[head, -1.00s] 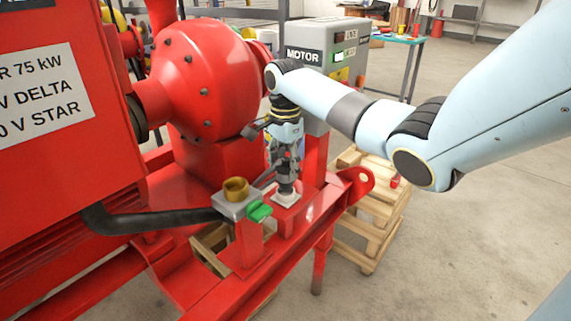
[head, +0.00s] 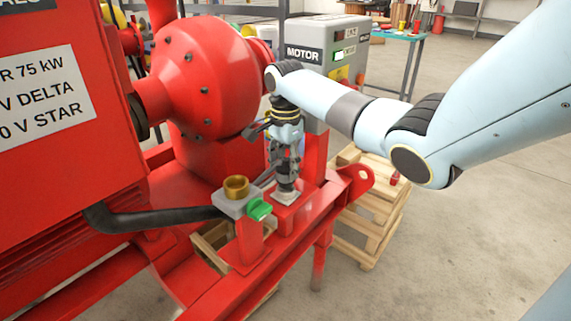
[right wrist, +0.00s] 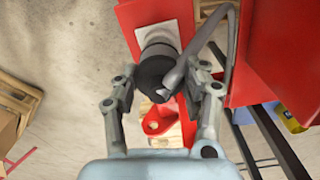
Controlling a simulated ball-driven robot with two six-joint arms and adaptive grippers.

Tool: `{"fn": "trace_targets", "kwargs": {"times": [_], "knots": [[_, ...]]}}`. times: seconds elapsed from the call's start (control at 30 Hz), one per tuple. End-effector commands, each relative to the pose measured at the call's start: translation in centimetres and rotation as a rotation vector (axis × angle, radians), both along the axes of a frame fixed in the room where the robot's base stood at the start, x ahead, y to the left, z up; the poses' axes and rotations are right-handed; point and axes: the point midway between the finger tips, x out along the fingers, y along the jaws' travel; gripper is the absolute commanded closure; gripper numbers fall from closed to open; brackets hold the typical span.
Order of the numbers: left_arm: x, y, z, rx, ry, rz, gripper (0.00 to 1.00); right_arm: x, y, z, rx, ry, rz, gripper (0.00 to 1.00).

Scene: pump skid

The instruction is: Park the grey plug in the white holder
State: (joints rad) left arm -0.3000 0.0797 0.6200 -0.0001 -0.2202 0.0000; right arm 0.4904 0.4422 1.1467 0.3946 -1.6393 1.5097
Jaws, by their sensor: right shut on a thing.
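The grey plug (right wrist: 154,72) is a dark, rounded body with a cable running up to the right in the right wrist view. My right gripper (right wrist: 160,76) has its fingers on both sides of it. In the head view my right gripper (head: 286,172) points down over the white holder (head: 284,199), a pale square plate on the red skid. In the wrist view the holder (right wrist: 178,30) shows as a pale plate around the plug's grey lower end. The plug looks upright on or in it; the gripper hides how deep it sits. My left gripper is not in view.
A grey box with a brass socket (head: 236,187) and a green cap (head: 260,209) stands left of the holder. A black hose (head: 150,221) runs to it. The red pump (head: 205,80) and motor box (head: 325,50) stand behind.

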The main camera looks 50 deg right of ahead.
Motion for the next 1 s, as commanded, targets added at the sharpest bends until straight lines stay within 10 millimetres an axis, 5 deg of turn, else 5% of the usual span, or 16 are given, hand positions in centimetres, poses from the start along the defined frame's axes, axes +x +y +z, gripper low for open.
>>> {"fn": "trace_targets", "kwargs": {"times": [1.0], "knots": [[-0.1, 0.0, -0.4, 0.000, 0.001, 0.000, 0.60, 0.0, 0.0, -2.1, 0.000, -0.001, 0.000, 0.94]]}}
